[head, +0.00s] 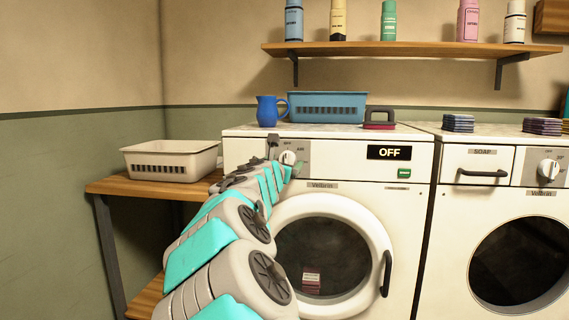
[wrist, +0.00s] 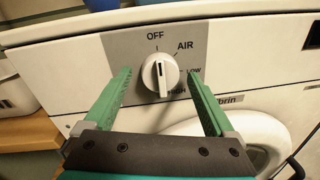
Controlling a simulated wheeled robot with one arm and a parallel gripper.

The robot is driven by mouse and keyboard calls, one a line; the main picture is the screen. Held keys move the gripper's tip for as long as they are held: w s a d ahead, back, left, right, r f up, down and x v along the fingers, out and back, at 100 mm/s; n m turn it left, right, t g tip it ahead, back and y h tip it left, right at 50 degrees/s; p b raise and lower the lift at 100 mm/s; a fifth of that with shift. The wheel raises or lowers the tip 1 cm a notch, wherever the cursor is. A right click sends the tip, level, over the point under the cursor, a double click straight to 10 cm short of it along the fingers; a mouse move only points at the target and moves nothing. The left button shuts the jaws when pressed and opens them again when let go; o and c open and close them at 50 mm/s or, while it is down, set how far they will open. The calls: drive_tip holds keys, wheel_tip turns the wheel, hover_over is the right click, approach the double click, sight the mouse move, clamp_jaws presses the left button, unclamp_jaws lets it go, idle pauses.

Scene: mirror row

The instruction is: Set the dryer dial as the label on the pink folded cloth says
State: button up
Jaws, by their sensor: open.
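The dryer dial (wrist: 160,74) is a white knob on a grey panel marked OFF, AIR, LOW and HIGH. Its dark pointer line is toward OFF, and the dryer's display (head: 388,152) reads OFF. My gripper (wrist: 160,76) is open, with one green finger on each side of the dial; I cannot tell whether they touch it. In the head view my arm partly covers the dial (head: 288,157). A small pink and white item (head: 311,282) shows in the dryer's round window; I cannot tell whether it is inside or reflected, and its writing is too small to read.
A pale basket (head: 171,160) sits on a wooden bench at left. Another machine (head: 483,174) at right carries folded stacks. Bottles line a shelf (head: 411,48) above.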

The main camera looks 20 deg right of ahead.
drive_tip(key=c, duration=1.4)
drive_tip(key=shift+m, duration=0.3)
drive_tip(key=m, duration=0.4)
drive_tip(key=shift+y, duration=0.3)
drive_tip(key=shift+d+m+y+b, duration=0.1)
drive_tip(key=shift+m+y+b, duration=0.3)
drive_tip(key=shift+m+b, duration=2.45)
drive_tip(key=shift+m+y+b, duration=0.4)
drive_tip(key=shift+m+b, duration=1.05)
drive_tip(key=shift+m, duration=2.7)
drive_tip(key=shift+r, duration=0.1)
